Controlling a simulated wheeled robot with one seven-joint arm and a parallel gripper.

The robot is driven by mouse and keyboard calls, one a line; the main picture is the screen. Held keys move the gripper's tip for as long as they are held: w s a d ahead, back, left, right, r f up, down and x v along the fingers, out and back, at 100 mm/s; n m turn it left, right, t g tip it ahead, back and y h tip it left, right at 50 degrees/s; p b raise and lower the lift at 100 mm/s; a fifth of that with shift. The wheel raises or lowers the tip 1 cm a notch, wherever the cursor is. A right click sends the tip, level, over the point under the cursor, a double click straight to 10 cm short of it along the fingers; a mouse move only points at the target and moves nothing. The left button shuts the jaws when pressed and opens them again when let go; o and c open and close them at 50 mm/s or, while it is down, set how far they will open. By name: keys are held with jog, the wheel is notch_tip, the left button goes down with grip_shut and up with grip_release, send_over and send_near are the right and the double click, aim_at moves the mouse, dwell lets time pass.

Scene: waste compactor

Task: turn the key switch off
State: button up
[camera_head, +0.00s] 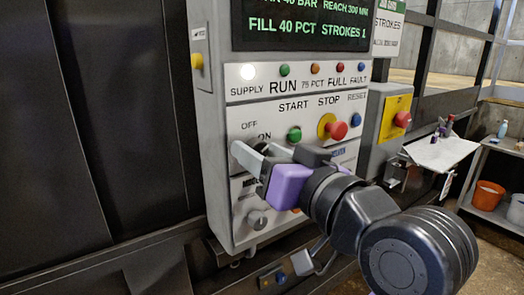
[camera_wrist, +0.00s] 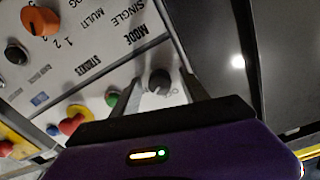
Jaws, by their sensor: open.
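The key switch (camera_wrist: 160,82) is a small dark round knob on the pale control panel (camera_wrist: 95,75), beside an OFF label in the wrist view. My gripper (camera_wrist: 161,76) is open, with one finger on each side of the switch. I cannot tell whether the fingers touch it. In the head view my gripper (camera_head: 256,151) is at the panel's left part, just below the OFF and ON labels, and hides the switch. The exact angle of the switch is unclear.
Close to the switch are the green START button (camera_head: 294,134), red STOP button (camera_head: 337,130) and blue RESET button (camera_head: 358,119). A lower grey knob (camera_head: 257,219) and an orange knob (camera_wrist: 41,19) are also on the panel. A yellow box with a red button (camera_head: 402,119) stands right.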

jog(key=shift+c, duration=0.4)
grip_shut()
jog(key=shift+n, duration=0.4)
jog(key=shift+d+n, duration=0.1)
jog(key=shift+n, duration=0.9)
jog(key=n, duration=0.3)
jog(key=shift+f+n, duration=0.1)
jog(key=shift+n, duration=0.2)
jog(key=n+b, duration=0.1)
jog(key=n, duration=0.4)
jog(key=shift+n, duration=0.3)
